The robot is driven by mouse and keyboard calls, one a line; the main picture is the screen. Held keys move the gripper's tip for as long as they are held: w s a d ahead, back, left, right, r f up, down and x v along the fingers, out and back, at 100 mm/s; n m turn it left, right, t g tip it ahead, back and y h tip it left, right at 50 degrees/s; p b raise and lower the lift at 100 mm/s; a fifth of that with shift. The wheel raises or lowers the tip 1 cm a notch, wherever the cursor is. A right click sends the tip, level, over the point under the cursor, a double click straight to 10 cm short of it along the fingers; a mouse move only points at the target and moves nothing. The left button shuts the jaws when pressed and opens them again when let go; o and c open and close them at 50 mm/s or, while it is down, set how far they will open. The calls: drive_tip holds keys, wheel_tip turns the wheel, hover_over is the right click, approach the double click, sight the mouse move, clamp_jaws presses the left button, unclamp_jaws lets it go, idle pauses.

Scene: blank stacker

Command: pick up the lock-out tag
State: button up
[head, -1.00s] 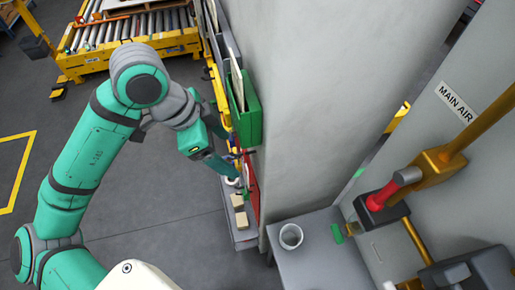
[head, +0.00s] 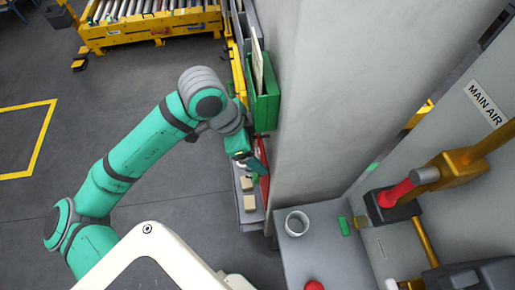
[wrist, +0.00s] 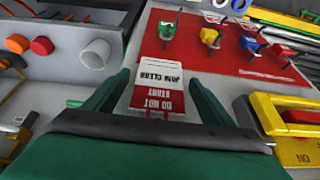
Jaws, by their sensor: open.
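The lock-out tag (wrist: 158,88) is a white and red card lettered "DO NOT START" and "JAM CLEAR", upside down in the wrist view. It hangs at the left end of a red board (wrist: 228,50), over a pale panel. My gripper (wrist: 160,84) is open, with one green finger on each side of the tag in the picture. I cannot tell whether the tag is in depth between the fingers; no contact is visible. In the head view my gripper (head: 256,160) is beside the pillar at the red board's edge (head: 264,190), and the tag cannot be made out.
Several padlocks, including a red one (wrist: 250,43), hang on the board. A yellow switch box (wrist: 285,125) is close at right. In the head view, a green holder (head: 264,103) is above my gripper against the pillar (head: 330,90).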

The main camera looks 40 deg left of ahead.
drive_tip(key=shift+w+f, duration=0.1)
drive_tip(key=shift+f, duration=0.05)
drive_tip(key=shift+s+a, duration=0.1)
drive_tip(key=shift+s, duration=0.1)
drive_tip(key=c, duration=0.4)
drive_tip(key=shift+w+d, duration=0.1)
drive_tip(key=shift+d, duration=0.15)
drive_tip(key=c, duration=0.7)
drive_tip(key=shift+c, duration=0.2)
drive_tip(key=shift+a+r, duration=0.1)
drive_tip(key=shift+r, duration=0.1)
drive_tip(key=shift+r, duration=0.2)
drive_tip(key=s+a, duration=0.3)
drive_tip(key=s, duration=0.1)
drive_tip(key=s+a, duration=0.4)
drive_tip(key=s, duration=0.1)
drive_tip(key=s+a, duration=0.4)
drive_tip(key=s, duration=0.1)
drive_tip(key=shift+s+r, duration=0.15)
drive_tip(key=shift+r, duration=0.25)
